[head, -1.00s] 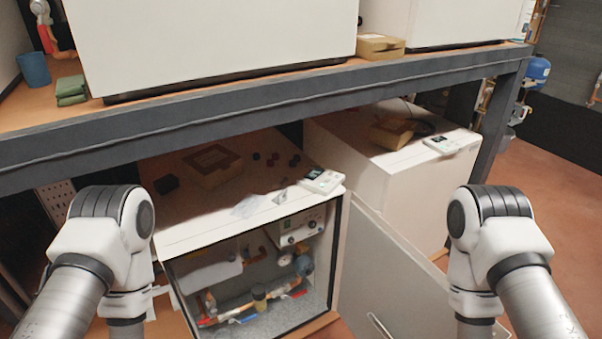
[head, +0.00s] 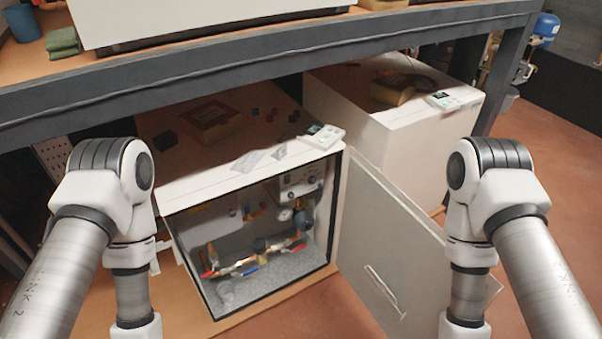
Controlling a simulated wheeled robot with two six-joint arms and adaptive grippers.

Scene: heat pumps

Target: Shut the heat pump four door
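A white heat pump box (head: 240,170) stands under the shelf with its front open, showing pipes, valves and a gauge inside. Its grey door (head: 360,240) is hinged at the box's right edge and swung wide open toward me. A handle (head: 385,290) sits low on the door. My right arm is in front of the door's outer right part and hides some of it. My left arm is in front of the box's left side. Both grippers are below the picture and cannot be seen. I cannot read a number on the box.
A second white box (head: 415,130) stands to the right, behind the open door. A grey shelf beam (head: 270,65) runs across above both boxes. A controller (head: 322,137) and small parts lie on the open box. Reddish floor (head: 550,190) is clear at the right.

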